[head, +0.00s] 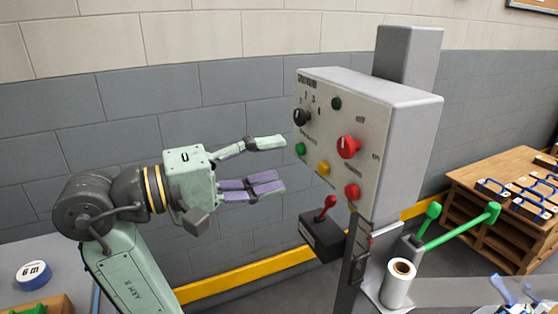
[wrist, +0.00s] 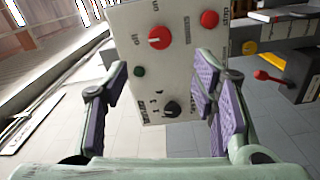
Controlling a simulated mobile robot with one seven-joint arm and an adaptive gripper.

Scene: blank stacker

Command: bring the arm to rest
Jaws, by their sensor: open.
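My gripper (head: 266,163) is open and empty, held in the air left of the control box, its fingers pointing toward the panel. In the wrist view, my gripper (wrist: 160,98) has its purple-padded fingers spread wide, with the panel between and beyond them. The grey control box (head: 412,145) stands on a post. Its face carries a black knob (head: 302,117), a red knob (head: 348,147) and green, yellow and red buttons. The red knob (wrist: 159,38) and black knob (wrist: 172,108) also show in the wrist view. The fingers appear apart from the panel.
A red lever (head: 326,206) on a dark box sits below the panel. Green-handled levers (head: 463,228) and a white roll (head: 398,283) are at the lower right. A wooden bench (head: 500,178) stands behind. A yellow rail (head: 238,278) runs along the wall.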

